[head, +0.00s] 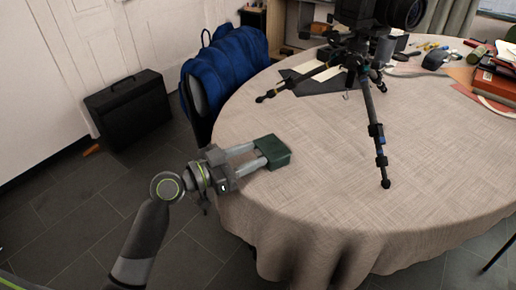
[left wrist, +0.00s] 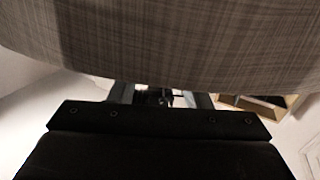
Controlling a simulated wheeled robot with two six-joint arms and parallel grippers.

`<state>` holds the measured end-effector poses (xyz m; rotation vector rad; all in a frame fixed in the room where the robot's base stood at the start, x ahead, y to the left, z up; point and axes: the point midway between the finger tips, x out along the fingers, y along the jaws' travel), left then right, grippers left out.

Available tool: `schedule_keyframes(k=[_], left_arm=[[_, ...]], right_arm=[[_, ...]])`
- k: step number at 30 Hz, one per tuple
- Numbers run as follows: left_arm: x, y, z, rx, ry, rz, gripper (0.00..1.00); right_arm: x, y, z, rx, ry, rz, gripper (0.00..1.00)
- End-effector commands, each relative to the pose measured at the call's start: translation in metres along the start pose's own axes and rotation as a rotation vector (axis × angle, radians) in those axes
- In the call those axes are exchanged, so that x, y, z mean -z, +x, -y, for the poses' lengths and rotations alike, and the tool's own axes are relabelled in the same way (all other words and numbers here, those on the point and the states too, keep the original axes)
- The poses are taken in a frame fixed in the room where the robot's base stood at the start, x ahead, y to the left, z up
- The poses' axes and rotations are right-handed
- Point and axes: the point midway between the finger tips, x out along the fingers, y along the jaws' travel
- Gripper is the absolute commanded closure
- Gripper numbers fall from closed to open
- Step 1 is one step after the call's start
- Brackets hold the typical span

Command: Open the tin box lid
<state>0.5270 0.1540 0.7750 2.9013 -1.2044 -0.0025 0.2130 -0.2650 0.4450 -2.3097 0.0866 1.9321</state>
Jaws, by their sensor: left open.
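A small dark green tin box (head: 274,150) sits near the left edge of the round table in the head view. It looks closed, though its lid seam is too small to make out. My left gripper (head: 259,154) reaches in from the left with its two pale fingers apart. The fingertips are at the box's left side; I cannot tell whether they touch it. In the left wrist view the two fingers (left wrist: 160,95) show only in part behind the dark gripper body, and I cannot make out the box. My right gripper is not in view.
The table (head: 310,205) has a beige cloth, bare in front and right of the box. A black tripod (head: 376,130) with a camera stands behind and right. Books (head: 496,80) lie at the far right. A blue backpack (head: 225,65) hangs on a chair beyond the table's edge.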

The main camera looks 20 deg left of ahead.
Motion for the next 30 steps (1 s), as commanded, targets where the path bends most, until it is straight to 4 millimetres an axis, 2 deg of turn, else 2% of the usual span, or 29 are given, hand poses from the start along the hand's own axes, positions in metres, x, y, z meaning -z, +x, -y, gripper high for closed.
schedule_keyframes(k=[8,18,30], left_arm=[[-0.0002,-0.0002,-0.0004,0.0,0.0,0.0,0.56],[-0.0001,-0.0002,-0.0002,0.0,0.0,0.0,1.0],[0.0014,0.0008,0.0008,0.0,0.001,0.007,1.0]], right_arm=[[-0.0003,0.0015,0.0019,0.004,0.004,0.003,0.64],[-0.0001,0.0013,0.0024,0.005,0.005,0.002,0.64],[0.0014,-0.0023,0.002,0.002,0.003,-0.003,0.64]])
